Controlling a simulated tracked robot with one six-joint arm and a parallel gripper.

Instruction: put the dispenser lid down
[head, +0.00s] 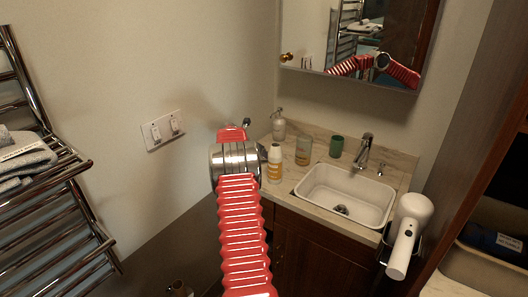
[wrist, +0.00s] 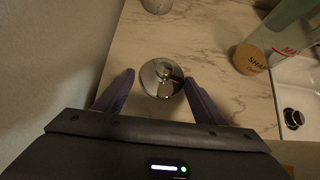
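The dispenser lid is a round, shiny chrome piece with a raised knob (wrist: 162,78). In the wrist view it shows over the pale marble counter, between the two dark fingers of my gripper (wrist: 160,78). A gap shows between the lid and the left finger; the right finger looks close to its edge. The fingers are apart, and I see no clear grip on it. In the head view my gripper is mostly hidden behind my wrist, and the lid does not show. A grey bottle, perhaps the dispenser (head: 278,126), stands at the counter's back left corner.
A white and orange bottle (head: 275,164), a shampoo bottle (head: 303,151) and a green cup (head: 337,147) stand left of and behind the sink (head: 318,180). A wall lies left of the counter. A hair dryer (head: 406,232) hangs at the right. Bare counter surrounds the lid.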

